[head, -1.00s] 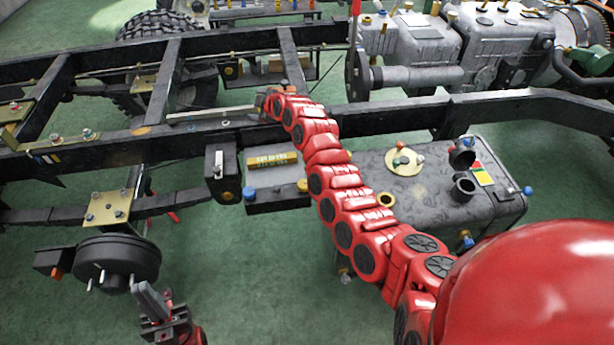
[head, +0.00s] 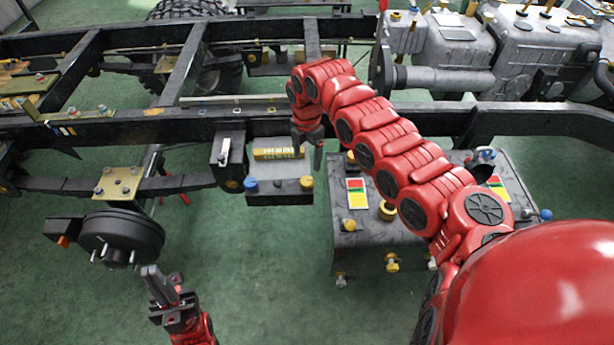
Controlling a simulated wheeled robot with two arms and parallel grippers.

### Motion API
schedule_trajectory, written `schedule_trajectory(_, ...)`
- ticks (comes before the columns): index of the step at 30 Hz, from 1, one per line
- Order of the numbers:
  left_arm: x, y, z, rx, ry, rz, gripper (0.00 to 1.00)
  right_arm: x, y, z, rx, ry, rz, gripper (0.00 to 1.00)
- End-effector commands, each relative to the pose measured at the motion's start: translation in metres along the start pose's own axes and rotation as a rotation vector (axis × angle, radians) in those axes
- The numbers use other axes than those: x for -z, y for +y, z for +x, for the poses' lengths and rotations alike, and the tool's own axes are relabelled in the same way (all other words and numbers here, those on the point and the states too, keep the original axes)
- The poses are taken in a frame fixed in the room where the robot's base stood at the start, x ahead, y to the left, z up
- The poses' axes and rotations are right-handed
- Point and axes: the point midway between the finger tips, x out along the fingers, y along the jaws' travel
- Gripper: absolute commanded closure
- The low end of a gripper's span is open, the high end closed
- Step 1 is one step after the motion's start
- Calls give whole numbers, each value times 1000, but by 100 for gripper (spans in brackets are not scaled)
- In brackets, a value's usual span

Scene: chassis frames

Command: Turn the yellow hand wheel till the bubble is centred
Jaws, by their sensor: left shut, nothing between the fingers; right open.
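Several small yellow round parts show, and I cannot tell which is the hand wheel. One yellow knob (head: 391,262) is on the front side of the grey tank, and a yellow cap (head: 387,210) is on its top. Another yellow cap (head: 306,182) is on the battery-like box. I cannot make out a bubble. My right gripper (head: 309,150) is open and empty, pointing down beside the box's right end, its fingers apart. My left gripper (head: 152,275) is shut and empty at the lower left, just below the black brake drum. My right arm covers part of the tank.
The black chassis rails (head: 400,120) cross the view behind the tank (head: 345,245). The black brake drum (head: 122,238) is at the left, the box (head: 280,185) hangs below the near rail, and the grey engine (head: 530,55) stands behind. Green floor (head: 255,270) is clear between my grippers.

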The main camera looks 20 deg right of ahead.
Motion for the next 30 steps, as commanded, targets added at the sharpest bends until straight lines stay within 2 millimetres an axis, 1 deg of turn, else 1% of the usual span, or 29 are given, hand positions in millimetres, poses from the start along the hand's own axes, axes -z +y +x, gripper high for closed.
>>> schedule_trajectory(1, 0, 0, 2, 0, 0, 0, 100, 2, -1, 13, 6, 3, -1, 18)
schedule_trajectory(6, 0, 0, 2, 0, 0, 0, 100, 2, 0, 54, 0, 4, 0, 18)
schedule_trajectory(9, 0, 0, 2, 0, 0, 0, 100, 2, 0, 72, 3, 3, -2, 18)
schedule_trajectory(12, 0, 0, 1, 0, 0, 0, 100, 2, 1, 86, -2, 2, -1, 18)
schedule_trajectory(15, 0, 0, 0, 0, 0, 0, 100, 2, 1, 95, -2, 2, -1, 18)
schedule_trajectory(18, 0, 0, 0, 0, 0, 0, 100, 1, 0, 100, -1, 1, 1, 18)
schedule_trajectory(26, 0, 0, 0, 0, 0, 0, 100, 0, 1, 100, -2, 0, 1, 18)
schedule_trajectory(30, 0, 0, 0, 0, 0, 0, 100, 0, 1, 100, -2, 0, 1, 44)
